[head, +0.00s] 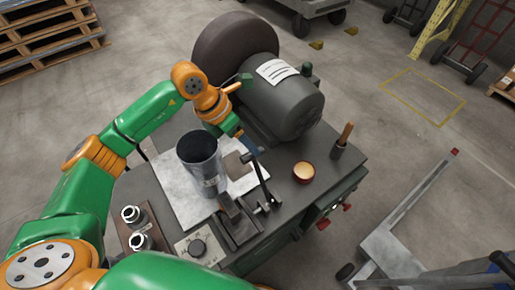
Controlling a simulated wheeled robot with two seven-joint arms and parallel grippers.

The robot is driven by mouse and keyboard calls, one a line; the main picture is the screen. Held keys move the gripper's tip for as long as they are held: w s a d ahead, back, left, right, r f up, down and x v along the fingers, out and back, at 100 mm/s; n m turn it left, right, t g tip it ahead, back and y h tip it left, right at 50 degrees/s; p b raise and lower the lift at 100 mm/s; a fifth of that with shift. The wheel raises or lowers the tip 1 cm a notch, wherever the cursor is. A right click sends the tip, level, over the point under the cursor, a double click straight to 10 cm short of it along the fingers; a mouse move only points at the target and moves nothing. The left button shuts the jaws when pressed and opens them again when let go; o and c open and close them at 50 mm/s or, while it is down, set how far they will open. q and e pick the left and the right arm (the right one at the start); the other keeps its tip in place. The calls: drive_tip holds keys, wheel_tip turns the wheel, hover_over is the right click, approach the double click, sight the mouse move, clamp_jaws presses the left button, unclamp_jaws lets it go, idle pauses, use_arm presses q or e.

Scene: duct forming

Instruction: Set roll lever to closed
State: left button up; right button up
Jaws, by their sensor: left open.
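The roll lever (262,179) is a thin dark lever rising from a small black fixture (240,222) on the workbench; it stands steeply, leaning to the upper left. My left gripper (252,147), with dark blue fingers, is open at the lever's upper end. I cannot tell whether the fingers touch it or stand around it. A grey metal cylinder, open at the top (203,165), stands upright on a pale sheet (175,186) just left of the lever. My right gripper is not in view.
A large dark motor-like machine (283,108) fills the bench's back. An orange-filled bowl (303,172) and a holder with a wooden handle (346,134) stand right. A grey cart (400,235) stands right of the bench.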

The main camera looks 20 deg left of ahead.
sight(261, 180)
use_arm(q)
drive_tip(key=shift+s+d+f+p, duration=0.6)
drive_tip(key=shift+s+d+f, duration=0.05)
drive_tip(key=shift+d+f, duration=0.35)
drive_tip(key=x, duration=0.4)
drive_tip(key=shift+w+a+f+p, duration=0.15)
drive_tip(key=shift+w+f+p, duration=0.2)
drive_tip(key=shift+f, duration=0.05)
drive_tip(key=shift+s+r, duration=0.1)
drive_tip(key=shift+s, duration=0.1)
drive_tip(key=c, duration=0.3)
clamp_jaws()
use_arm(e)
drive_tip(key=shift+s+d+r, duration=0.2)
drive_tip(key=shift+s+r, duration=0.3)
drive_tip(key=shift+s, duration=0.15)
